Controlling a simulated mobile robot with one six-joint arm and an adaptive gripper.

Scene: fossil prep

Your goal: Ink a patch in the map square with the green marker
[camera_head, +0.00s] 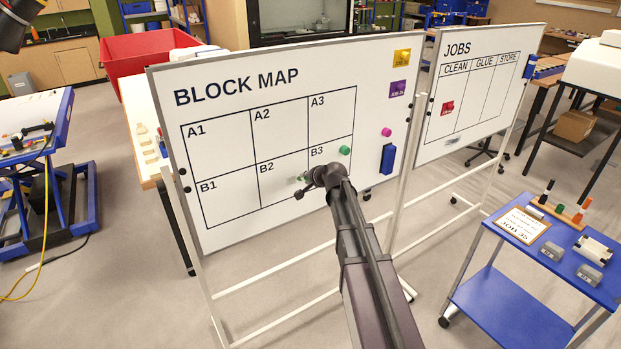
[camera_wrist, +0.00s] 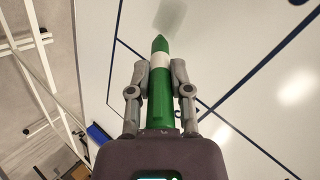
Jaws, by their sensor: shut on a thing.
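My gripper (camera_head: 307,186) is in front of the board near the line between B2 and B3. In the wrist view my gripper (camera_wrist: 160,75) is shut on the green marker (camera_wrist: 159,108), a green barrel with a white band. Its green end points away from me toward the board (camera_wrist: 225,50). I cannot tell whether the tip touches. In the head view my arm hides part of B3.
A green magnet (camera_head: 344,150) sits in B3, a magenta magnet (camera_head: 386,132) right of the grid. A blue eraser (camera_head: 388,158) is on the board. The JOBS board (camera_head: 480,80) stands to the right. A blue cart (camera_head: 520,305) holds other markers and a note.

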